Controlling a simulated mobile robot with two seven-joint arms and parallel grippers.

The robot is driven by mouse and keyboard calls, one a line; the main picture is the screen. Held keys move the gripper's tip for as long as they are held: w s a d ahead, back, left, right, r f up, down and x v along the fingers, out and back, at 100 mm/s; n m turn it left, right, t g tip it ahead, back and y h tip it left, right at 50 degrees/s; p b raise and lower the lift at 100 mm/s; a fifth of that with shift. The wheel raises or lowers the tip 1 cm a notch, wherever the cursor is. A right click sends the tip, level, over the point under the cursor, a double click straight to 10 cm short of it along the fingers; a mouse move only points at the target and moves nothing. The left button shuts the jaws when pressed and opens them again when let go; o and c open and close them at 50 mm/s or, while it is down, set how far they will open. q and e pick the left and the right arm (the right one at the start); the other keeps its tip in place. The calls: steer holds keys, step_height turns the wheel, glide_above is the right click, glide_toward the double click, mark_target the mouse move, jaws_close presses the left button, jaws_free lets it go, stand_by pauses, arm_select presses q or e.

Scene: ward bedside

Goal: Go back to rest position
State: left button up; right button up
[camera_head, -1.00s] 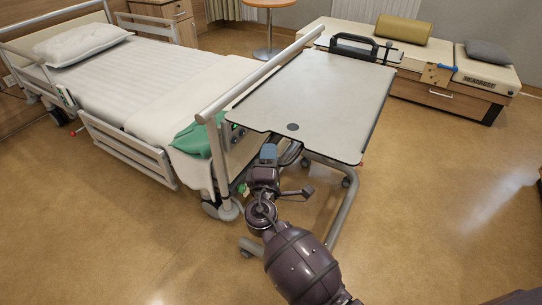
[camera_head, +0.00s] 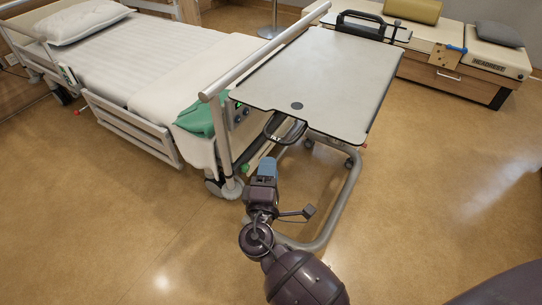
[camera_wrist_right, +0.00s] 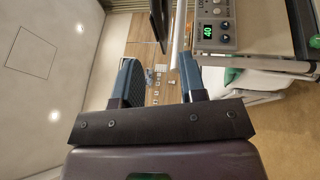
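My right gripper (camera_head: 266,165) is in front of the overbed table (camera_head: 318,80), below and apart from its near edge, beside the bed's foot end. In the right wrist view its two blue-grey fingers (camera_wrist_right: 158,78) stand apart with nothing between them. A dark loop-shaped handle (camera_head: 286,130) sits under the table's near left corner, just beyond the gripper. My left gripper is not in the head view.
The bed (camera_head: 150,65) with a green cloth (camera_head: 197,119) stands at left. A control box with a green display (camera_wrist_right: 214,24) shows near the fingers. The table's metal base frame (camera_head: 346,190) is right of the gripper. The floor (camera_head: 440,180) at right is clear.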

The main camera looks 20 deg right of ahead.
steer(key=shift+s+a, duration=0.15)
steer(key=shift+s, duration=0.15)
stand_by(0.4)
